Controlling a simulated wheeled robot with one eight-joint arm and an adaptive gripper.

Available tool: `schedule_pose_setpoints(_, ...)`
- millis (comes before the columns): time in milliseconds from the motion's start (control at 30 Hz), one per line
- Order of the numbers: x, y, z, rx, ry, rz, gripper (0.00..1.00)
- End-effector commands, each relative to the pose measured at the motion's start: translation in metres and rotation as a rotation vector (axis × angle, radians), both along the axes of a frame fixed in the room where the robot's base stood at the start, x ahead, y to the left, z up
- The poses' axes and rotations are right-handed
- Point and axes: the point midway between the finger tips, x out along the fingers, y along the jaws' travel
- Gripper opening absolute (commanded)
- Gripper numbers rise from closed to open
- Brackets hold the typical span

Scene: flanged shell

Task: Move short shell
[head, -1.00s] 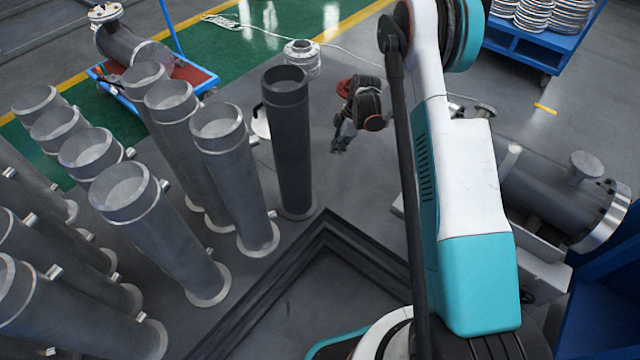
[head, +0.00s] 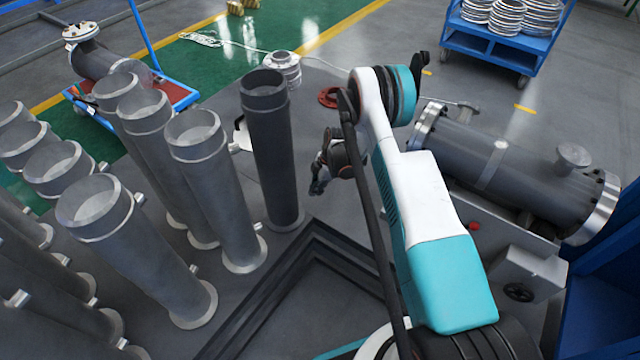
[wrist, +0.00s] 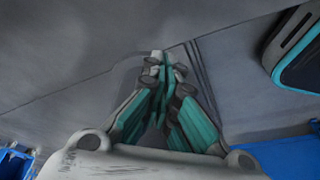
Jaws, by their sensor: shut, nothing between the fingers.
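A dark grey shell (head: 272,150) stands upright on its flange, left of my gripper in the head view. Several lighter grey shells with side nozzles, such as this one (head: 215,190), stand left of it. Which one is called short I cannot tell. My gripper (head: 316,190) hangs just right of the dark shell in the head view, apart from it in the picture. In the wrist view its teal fingers (wrist: 163,62) are shut together with nothing between them, over grey floor. No shell is clear in the wrist view.
A large horizontal flanged vessel (head: 510,165) lies on the right, beyond my arm. A red-and-blue cart (head: 180,95) carries another flanged part at the back left. A blue trolley (head: 490,48) holds stacked rings. Dark rails (head: 318,238) form a corner on the floor in front.

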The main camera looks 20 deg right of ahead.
Motion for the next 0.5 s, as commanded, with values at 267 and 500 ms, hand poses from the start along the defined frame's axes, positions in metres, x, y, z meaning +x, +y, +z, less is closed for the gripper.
schedule_pose_setpoints(267, 0.001, 0.035, 0.0, 0.0, 0.001, 0.001, 0.0)
schedule_pose_setpoints(500, 0.002, 0.04, 0.002, 0.0, 0.0, -0.001, 0.0)
